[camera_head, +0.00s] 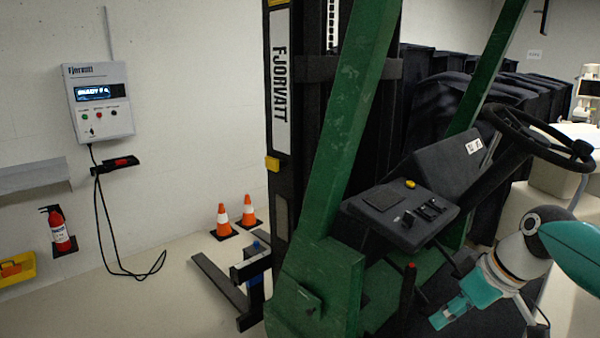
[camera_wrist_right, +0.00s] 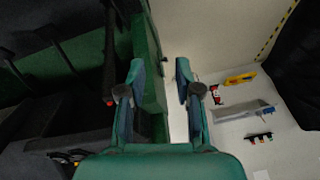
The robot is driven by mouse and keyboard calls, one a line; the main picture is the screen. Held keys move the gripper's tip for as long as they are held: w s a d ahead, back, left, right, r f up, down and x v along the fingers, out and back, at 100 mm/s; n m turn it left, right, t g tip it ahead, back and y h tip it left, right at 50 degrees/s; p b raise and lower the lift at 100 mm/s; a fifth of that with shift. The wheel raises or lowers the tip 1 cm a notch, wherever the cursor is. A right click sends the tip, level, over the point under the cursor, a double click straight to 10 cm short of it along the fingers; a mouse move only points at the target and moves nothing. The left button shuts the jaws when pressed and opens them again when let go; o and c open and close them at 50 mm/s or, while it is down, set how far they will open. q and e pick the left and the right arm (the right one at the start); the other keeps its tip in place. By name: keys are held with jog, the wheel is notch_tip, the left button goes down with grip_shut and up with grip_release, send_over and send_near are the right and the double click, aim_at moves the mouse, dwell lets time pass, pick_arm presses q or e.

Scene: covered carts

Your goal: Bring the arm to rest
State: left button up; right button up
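My right gripper (camera_head: 447,314) is teal and sits at the lower right of the head view, with its arm coming in from the right edge. It is in front of the lower part of the green-framed forklift (camera_head: 325,280). In the right wrist view the two fingers of my right gripper (camera_wrist_right: 157,72) stand apart with nothing between them. The forklift's green frame (camera_wrist_right: 148,75) shows beyond the fingers. My left gripper is not in view.
The forklift's console (camera_head: 400,213) and steering wheel (camera_head: 537,135) are near my right arm. Two traffic cones (camera_head: 249,211) stand by the mast. A charger box (camera_head: 98,102) and fire extinguisher (camera_head: 58,229) are on the left wall. Dark covered carts (camera_head: 440,105) stand behind. Floor at lower left is clear.

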jog(key=s+a+f+m+g, duration=0.15)
jog(key=a+f, duration=0.25)
jog(key=f, duration=0.9)
jog(key=a+f+m, duration=0.2)
jog(key=a+f, duration=0.1)
jog(key=f, duration=1)
jog(key=s+a+f+m, duration=0.2)
jog(key=s+a+f, duration=0.2)
jog(key=s+f, duration=0.4)
jog(key=s+a+f+m+g, duration=0.1)
jog(key=s+a+f, duration=0.3)
jog(key=s+f, duration=0.5)
jog(key=shift+s+m, duration=0.65)
jog(key=shift+s, duration=0.45)
